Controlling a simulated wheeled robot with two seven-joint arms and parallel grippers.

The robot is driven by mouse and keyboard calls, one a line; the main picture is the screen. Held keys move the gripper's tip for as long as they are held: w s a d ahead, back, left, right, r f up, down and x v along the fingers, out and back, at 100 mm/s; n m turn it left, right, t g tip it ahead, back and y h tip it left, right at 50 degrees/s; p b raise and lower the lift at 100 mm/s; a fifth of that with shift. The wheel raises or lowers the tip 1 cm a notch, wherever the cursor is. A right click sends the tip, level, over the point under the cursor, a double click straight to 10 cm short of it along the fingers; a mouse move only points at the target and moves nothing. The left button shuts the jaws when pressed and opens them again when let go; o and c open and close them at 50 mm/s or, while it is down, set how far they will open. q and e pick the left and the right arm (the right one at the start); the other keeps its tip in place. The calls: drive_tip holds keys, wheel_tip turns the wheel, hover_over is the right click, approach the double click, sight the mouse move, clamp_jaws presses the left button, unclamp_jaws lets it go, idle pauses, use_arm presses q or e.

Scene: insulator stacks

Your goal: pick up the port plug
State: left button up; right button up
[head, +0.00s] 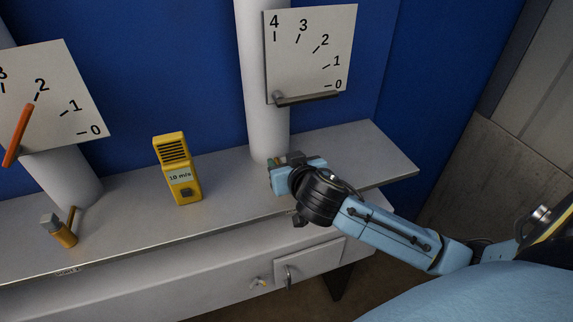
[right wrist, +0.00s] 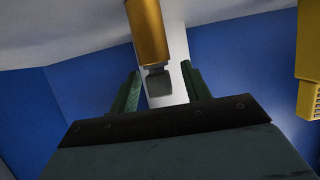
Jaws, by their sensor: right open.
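A brass-coloured cylinder with a grey square end, which looks like the port plug (right wrist: 150,35), shows in the right wrist view. Its grey end lies between the two green fingers of my right gripper (right wrist: 160,78), with gaps visible on both sides. In the head view my right gripper (head: 279,166) is open at the foot of the right white pipe, and mostly hides what is there. A similar brass piece with a grey head (head: 63,234) is on the shelf at the left, by the other pipe. My left gripper is not in view.
Two numbered dial plates (head: 325,50) hang above, the left one with an orange pointer (head: 18,135). The shelf's right end is clear.

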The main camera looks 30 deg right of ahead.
drive_tip(key=shift+x, duration=0.85)
clamp_jaws()
drive_tip(key=shift+r, duration=0.1)
